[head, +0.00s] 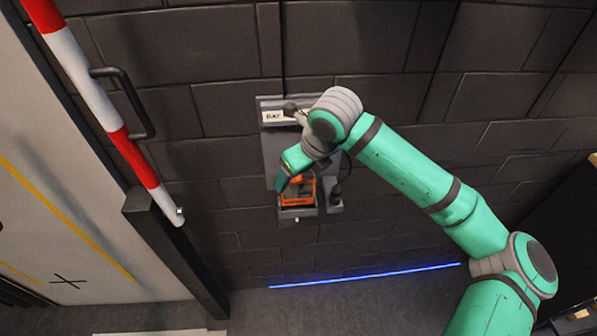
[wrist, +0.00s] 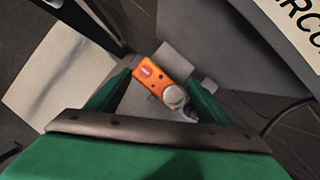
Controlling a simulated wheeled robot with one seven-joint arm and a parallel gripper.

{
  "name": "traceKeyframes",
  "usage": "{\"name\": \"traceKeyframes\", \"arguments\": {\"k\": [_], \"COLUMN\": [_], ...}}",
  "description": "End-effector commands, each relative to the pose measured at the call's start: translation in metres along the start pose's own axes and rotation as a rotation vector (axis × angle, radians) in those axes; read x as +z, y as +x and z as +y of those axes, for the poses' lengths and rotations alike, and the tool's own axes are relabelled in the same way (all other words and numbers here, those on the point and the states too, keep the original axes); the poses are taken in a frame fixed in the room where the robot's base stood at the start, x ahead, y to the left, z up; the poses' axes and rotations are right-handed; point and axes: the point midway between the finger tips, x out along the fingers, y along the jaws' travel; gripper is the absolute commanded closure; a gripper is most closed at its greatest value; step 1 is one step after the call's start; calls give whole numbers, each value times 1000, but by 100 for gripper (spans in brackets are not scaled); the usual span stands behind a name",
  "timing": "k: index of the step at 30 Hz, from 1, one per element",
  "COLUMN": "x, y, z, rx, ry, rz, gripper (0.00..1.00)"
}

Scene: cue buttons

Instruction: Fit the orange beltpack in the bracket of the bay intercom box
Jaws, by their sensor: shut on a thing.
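The bay intercom box (head: 270,150) is a grey panel on the dark block wall, with a white label reading like "BAY" at its top. The orange beltpack (head: 297,199) is at the panel's lower end, right at the small grey bracket (head: 297,213). I cannot tell whether it is seated in it or just above. My gripper (head: 294,182) is shut on the beltpack from above. In the wrist view the beltpack (wrist: 155,76) lies between my green fingers (wrist: 158,97), with a round grey knob on its near end. My wrist and fingers hide part of the box.
A dark holder (head: 335,197) with a cable sits just right of the bracket. A red-and-white striped pole (head: 110,105) and a dark post (head: 170,240) stand at left. A blue light strip (head: 365,276) runs along the wall's foot. The floor in front is clear.

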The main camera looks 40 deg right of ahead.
Motion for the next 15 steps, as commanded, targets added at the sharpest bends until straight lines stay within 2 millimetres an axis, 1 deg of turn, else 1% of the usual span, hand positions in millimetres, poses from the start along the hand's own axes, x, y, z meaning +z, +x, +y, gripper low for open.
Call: {"name": "traceKeyframes", "arguments": {"k": [15], "x": [-4], "y": [10], "z": [0], "rx": [-1], "ry": [-1], "rz": [-2], "gripper": [73]}}
